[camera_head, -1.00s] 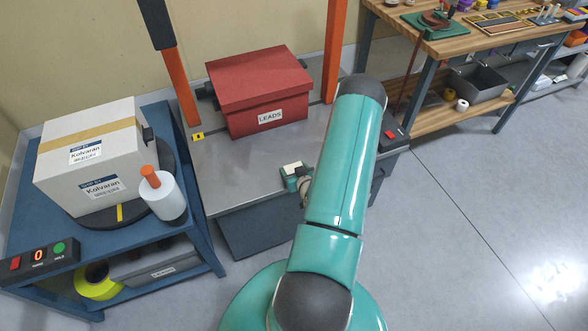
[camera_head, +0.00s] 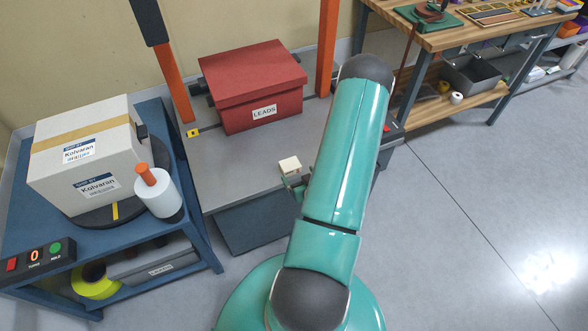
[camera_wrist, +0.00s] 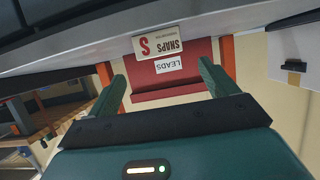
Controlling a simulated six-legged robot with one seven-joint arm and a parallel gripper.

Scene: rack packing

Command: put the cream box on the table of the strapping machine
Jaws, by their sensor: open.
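The small cream box (camera_head: 290,166) rests on the grey metal table (camera_head: 240,165) of the strapping machine, close to its front edge. In the wrist view, which is upside down, the cream box (camera_wrist: 158,42) shows an "S" and "SNAPS" label. My gripper (camera_wrist: 162,70) is open and empty, its two teal fingers spread apart. The box lies ahead of the fingertips with a visible gap. In the head view my arm hides most of the gripper, which is just in front of the box.
A red box marked LEADS (camera_head: 255,85) stands behind on the table, between two orange posts (camera_head: 174,80). At left a blue cart (camera_head: 30,215) carries a large white carton (camera_head: 85,155) and a white film roll (camera_head: 157,190). The floor at right is clear.

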